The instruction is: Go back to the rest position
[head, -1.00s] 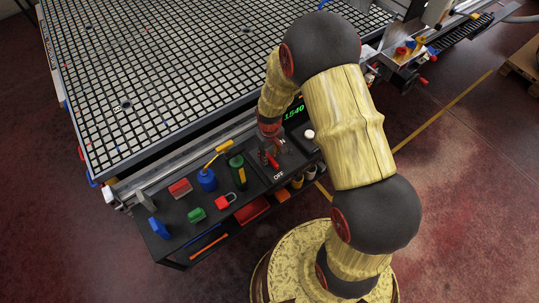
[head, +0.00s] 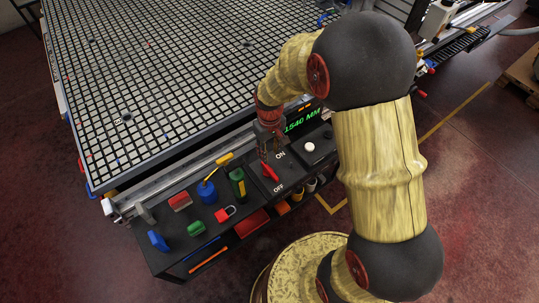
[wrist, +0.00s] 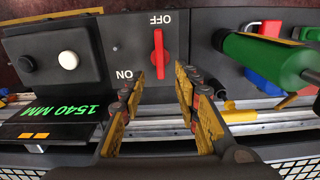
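My gripper (wrist: 158,88) is open and empty, its two fingers spread apart in the wrist view. In the head view my gripper (head: 270,140) hangs over the black tool shelf at the front of the table, partly hidden by its own wrist. A red rotary switch handle (wrist: 159,53) sits between the ON and OFF labels, just beyond the fingertips and apart from them. The handle also shows in the head view (head: 269,171), slanted between ON and OFF.
The large grid table (head: 170,80) fills the upper left. The shelf holds a green cylinder (head: 237,186), a blue bottle (head: 207,193), a red padlock (head: 226,213) and several coloured blocks. A white button (head: 310,146) and a green 1540 MM display (head: 303,121) are to the right.

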